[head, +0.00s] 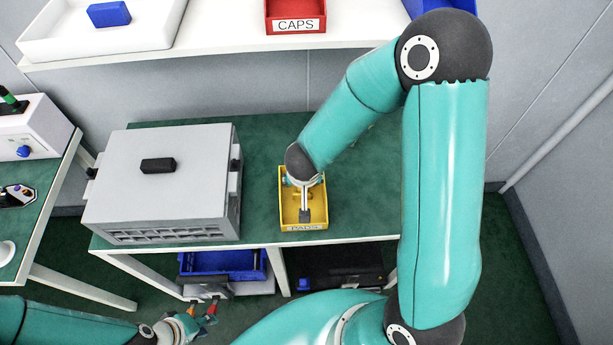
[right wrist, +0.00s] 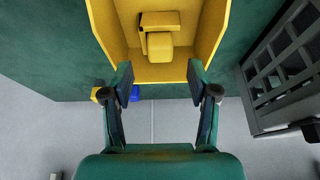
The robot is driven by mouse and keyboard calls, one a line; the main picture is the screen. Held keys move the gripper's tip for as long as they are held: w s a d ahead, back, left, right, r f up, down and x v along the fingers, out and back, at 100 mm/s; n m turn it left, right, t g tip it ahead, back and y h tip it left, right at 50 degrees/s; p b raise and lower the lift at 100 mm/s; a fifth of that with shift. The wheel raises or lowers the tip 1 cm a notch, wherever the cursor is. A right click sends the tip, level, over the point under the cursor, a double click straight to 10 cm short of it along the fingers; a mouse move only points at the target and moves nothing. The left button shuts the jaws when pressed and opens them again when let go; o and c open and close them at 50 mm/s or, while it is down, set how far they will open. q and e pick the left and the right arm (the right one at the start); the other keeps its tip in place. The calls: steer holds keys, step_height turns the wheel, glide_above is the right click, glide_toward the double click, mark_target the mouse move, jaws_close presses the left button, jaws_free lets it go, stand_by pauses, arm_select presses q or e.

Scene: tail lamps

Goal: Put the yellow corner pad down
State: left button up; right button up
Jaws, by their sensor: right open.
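A yellow bin (head: 325,207) labelled PADS stands on the green-topped bench. My right arm reaches down over it, and its gripper (head: 305,214) covers part of the inside. In the right wrist view the yellow bin (right wrist: 222,40) holds yellow blocky padding (right wrist: 160,45), which looks like the corner pad; I cannot tell whether it is one piece or two. My right gripper (right wrist: 160,88) is open, with its fingers apart on either side of the bin's near end and nothing between them. My left gripper (head: 202,307) is low at the lower left, fingers apart and empty, away from the bin.
A large grey case (head: 160,195) with a black handle stands left of the bin. A shelf (head: 225,40) above carries a red CAPS bin (head: 296,16) and a white tray (head: 60,40). Green bench top (head: 375,190) is free on the right.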

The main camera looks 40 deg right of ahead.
steer(key=p+v, duration=0.1)
steer(key=v, duration=0.4)
steer(key=shift+f, duration=0.1)
stand_by(0.3)
